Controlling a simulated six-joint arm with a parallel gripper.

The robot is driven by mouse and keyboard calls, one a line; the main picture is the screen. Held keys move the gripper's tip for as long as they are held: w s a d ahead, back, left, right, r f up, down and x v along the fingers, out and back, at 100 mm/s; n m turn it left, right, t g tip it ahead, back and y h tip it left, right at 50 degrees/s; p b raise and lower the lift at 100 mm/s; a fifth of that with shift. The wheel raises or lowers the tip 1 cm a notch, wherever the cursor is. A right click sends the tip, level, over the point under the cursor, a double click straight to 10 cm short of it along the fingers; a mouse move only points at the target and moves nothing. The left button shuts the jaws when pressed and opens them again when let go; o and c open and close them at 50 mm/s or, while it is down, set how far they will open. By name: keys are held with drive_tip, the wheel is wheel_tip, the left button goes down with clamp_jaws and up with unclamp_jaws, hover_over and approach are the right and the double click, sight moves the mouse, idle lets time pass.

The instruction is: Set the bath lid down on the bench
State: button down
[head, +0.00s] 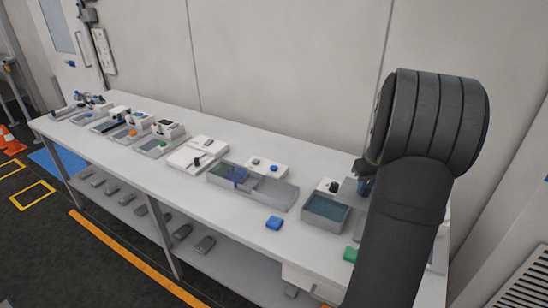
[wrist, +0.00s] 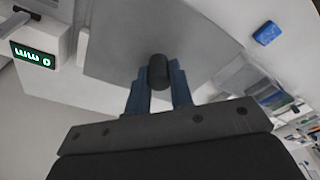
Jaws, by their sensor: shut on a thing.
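The bath lid (wrist: 135,40) is a flat grey plate with a dark round knob (wrist: 158,72). In the wrist view my gripper (wrist: 159,85) is shut on the knob between its blue fingers, with the lid just beyond. In the head view my gripper (head: 364,170) is mostly hidden behind my dark arm at the right, so the lid's height over the bench is unclear. The white bench (head: 240,215) runs along the wall. An open grey bath (head: 325,224) with teal liquid stands on it, left of my arm.
A blue block (head: 273,223) and a green block (head: 350,254) lie near the bench's front edge. Another tray with liquid (head: 226,176) and several small devices stand farther left. A green display (wrist: 34,55) shows in the wrist view. Bare bench lies around the blue block.

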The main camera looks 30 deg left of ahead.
drive_tip(key=s+f, duration=0.2)
drive_tip(key=s, duration=0.5)
drive_tip(key=s+f, duration=0.3)
drive_tip(key=s, duration=0.4)
hover_over(307, 244)
drive_tip(key=f, duration=0.6)
drive_tip(key=shift+s+d+f, duration=0.25)
drive_tip(key=shift+s+d, duration=0.05)
drive_tip(key=shift+d, duration=0.1)
drive_tip(key=shift+a+f, duration=0.1)
drive_tip(key=shift+f, duration=1.95)
drive_tip(key=shift+f, duration=0.15)
drive_tip(key=c, duration=1.3)
unclamp_jaws()
drive_tip(key=r, duration=0.4)
drive_tip(key=s+d+r, duration=0.1)
drive_tip(key=r, duration=0.7)
drive_tip(key=shift+s+d+r, duration=0.1)
drive_tip(key=shift+s+d, duration=0.05)
drive_tip(key=shift+d, duration=0.05)
